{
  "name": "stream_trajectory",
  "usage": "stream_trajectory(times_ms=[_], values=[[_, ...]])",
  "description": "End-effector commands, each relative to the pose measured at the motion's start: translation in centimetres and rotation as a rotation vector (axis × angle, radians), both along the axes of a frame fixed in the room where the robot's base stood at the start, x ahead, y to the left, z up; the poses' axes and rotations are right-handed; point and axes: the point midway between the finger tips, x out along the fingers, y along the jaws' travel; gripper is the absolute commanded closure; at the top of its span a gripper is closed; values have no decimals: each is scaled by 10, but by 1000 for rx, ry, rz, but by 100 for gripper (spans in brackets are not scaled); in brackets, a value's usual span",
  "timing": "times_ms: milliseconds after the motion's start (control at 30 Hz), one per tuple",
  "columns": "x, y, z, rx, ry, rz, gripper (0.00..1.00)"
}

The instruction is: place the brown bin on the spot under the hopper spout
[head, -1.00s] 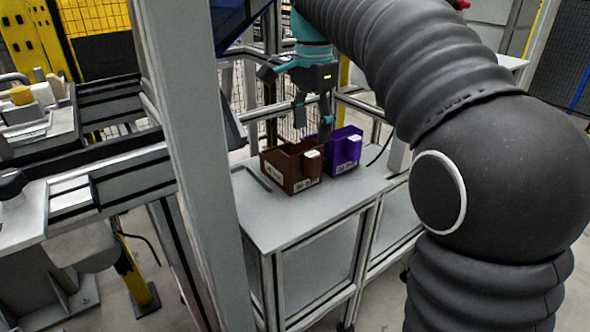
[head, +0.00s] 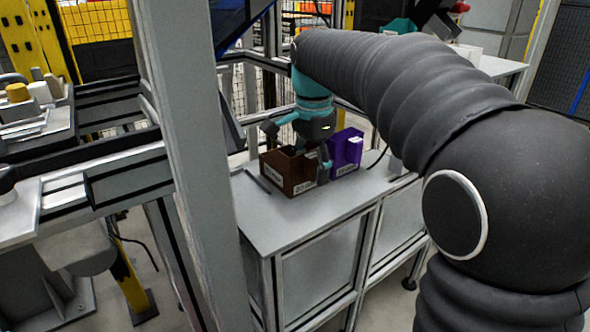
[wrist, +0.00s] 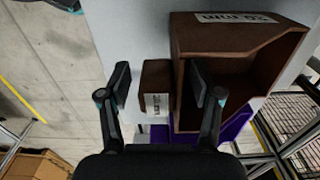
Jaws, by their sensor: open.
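The brown bin (head: 273,172) stands upright on the grey table, with white labels on its sides. In the wrist view its open inside and wall (wrist: 285,52) fill the upper right. A labelled brown block (wrist: 156,78) juts from its near side. My gripper (wrist: 160,88) is open around this block: one finger is left of it, the other over the bin's inside. In the head view my gripper (head: 322,160) is low at the bin's right side, its fingertips partly hidden. A dark outline (head: 256,182) lies on the table left of the bin. I cannot clearly identify the hopper spout.
A purple bin (head: 346,147) stands close to the brown bin's right. The grey table (head: 290,220) is clear in front. A thick grey upright post (head: 185,130) stands at the left. A dark blue sloping panel (head: 232,22) hangs above the table's back left.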

Motion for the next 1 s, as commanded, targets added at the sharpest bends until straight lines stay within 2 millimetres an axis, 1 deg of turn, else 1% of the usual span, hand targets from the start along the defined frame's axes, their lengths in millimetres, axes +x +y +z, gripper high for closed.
stream_trajectory(times_ms=[67, 167, 200, 267, 300, 333, 567, 667, 767, 1000], values=[[0, 0, 0, 0, 0, 0, 35], [0, 0, 0, 0, 0, 0, 58], [0, 0, 0, 0, 0, 0, 68], [0, 0, 0, 0, 0, 0, 83], [0, 0, 0, 0, 0, 0, 93], [0, 0, 0, 0, 0, 0, 100], [0, 0, 1, 0, 0, 0, 100], [0, 0, 4, 1, -1, 0, 100], [0, 0, 14, 1, -1, 0, 100], [1, 0, 60, 1, -3, 0, 100]])
